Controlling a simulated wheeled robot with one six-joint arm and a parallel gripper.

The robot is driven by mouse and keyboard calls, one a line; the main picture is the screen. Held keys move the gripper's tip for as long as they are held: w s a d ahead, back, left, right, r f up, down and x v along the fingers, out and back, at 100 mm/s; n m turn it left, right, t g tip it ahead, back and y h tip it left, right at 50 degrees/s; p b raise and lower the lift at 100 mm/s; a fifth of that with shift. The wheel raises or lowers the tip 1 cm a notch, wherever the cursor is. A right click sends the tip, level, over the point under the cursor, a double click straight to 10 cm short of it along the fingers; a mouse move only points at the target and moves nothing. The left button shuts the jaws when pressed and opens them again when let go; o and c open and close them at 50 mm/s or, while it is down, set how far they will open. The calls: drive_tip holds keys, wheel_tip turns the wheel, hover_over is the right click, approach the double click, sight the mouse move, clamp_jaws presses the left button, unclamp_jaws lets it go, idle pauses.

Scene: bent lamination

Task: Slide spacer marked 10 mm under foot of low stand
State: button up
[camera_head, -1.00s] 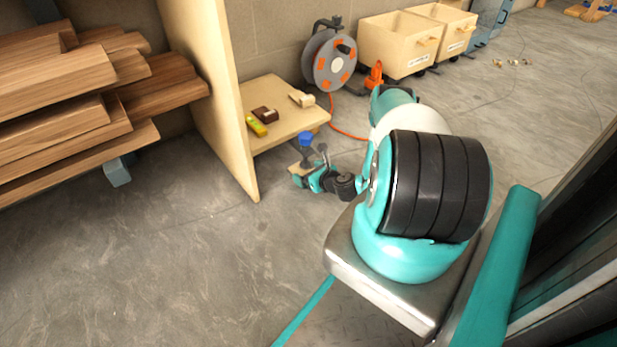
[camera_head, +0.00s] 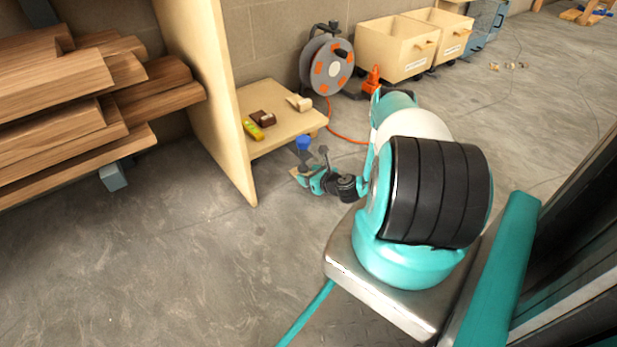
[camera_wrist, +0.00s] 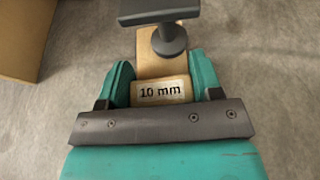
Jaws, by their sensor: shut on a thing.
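The light wooden spacer marked 10 mm (camera_wrist: 160,91) is in the wrist view, its label facing the camera. My gripper (camera_wrist: 160,84) is shut on it, with a teal finger at each side. A dark grey foot (camera_wrist: 170,44) with a round pad hangs from a flat dark bar (camera_wrist: 160,12) at the top of that view. The pad overlaps the spacer's far part in the picture; I cannot tell whether they touch. In the head view my gripper (camera_head: 310,180) is low, near the floor. A small blue-topped object (camera_head: 303,143) shows just behind it, perhaps the low stand.
A low wooden shelf (camera_head: 285,130) with small blocks is behind my gripper, beside an upright panel (camera_head: 215,110). A cable reel (camera_head: 330,62) and its orange cable lie farther back. Stacked boards (camera_head: 60,110) stand at the left. The floor at front left is clear.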

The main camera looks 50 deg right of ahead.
drive_tip(key=shift+s+d, duration=0.2)
drive_tip(key=shift+d, duration=0.25)
drive_tip(key=o, duration=1)
drive_tip(key=shift+s, duration=0.1)
drive_tip(key=p+v, duration=0.9)
drive_tip(key=v, duration=0.7)
drive_tip(key=shift+r, duration=0.2)
drive_tip(key=shift+s+a+r+p, duration=0.1)
drive_tip(key=shift+s+a+p, duration=0.05)
drive_tip(key=shift+s+p, duration=0.35)
